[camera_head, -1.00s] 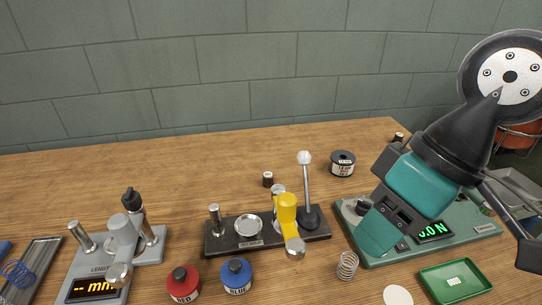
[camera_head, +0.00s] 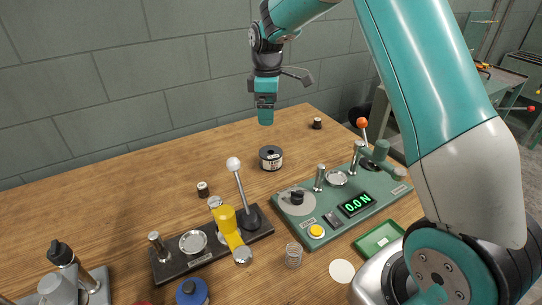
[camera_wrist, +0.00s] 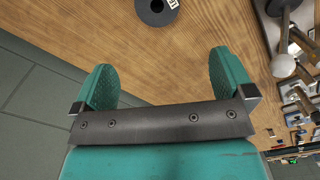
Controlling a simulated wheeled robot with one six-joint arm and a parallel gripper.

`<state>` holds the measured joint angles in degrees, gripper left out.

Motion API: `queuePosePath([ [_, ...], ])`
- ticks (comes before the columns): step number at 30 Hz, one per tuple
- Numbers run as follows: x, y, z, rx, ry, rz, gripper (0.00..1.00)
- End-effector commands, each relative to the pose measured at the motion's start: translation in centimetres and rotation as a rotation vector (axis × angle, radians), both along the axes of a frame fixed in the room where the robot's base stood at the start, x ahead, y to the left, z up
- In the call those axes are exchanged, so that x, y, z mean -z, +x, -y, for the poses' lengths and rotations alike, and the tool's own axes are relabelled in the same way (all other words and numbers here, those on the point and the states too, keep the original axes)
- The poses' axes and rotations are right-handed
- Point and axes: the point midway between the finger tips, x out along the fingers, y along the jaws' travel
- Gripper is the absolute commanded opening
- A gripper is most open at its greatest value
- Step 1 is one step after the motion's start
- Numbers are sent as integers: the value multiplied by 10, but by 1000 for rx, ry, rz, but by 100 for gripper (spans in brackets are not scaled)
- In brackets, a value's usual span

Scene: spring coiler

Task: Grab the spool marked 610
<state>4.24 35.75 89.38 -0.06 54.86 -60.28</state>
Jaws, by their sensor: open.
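A dark spool (camera_head: 270,160) with a pale label stands upright on the wooden table, near the back middle. Its label is too small to read, so I cannot tell whether it says 610. The spool also shows at the top edge of the wrist view (camera_wrist: 146,14), where it is partly cut off. My gripper (camera_head: 265,118) is raised above the far part of the table and points downward. In the wrist view my gripper (camera_wrist: 165,78) has its two teal fingers wide apart with only bare table between them. The spool is beyond the fingertips, apart from them.
A black lever fixture (camera_head: 212,244) with a yellow part stands left of a green tester (camera_head: 320,222) reading 0.0 N. Small dark cylinders stand by the lever (camera_head: 203,190) and at the back (camera_head: 317,124). A spring (camera_head: 293,256) stands in front. Table around the spool is clear.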

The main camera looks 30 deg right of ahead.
Motion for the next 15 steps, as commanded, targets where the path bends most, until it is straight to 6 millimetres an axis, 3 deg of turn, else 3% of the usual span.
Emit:
queuePosePath([
  [15, 104, 0, 3, 0, -1, -4, 100],
])
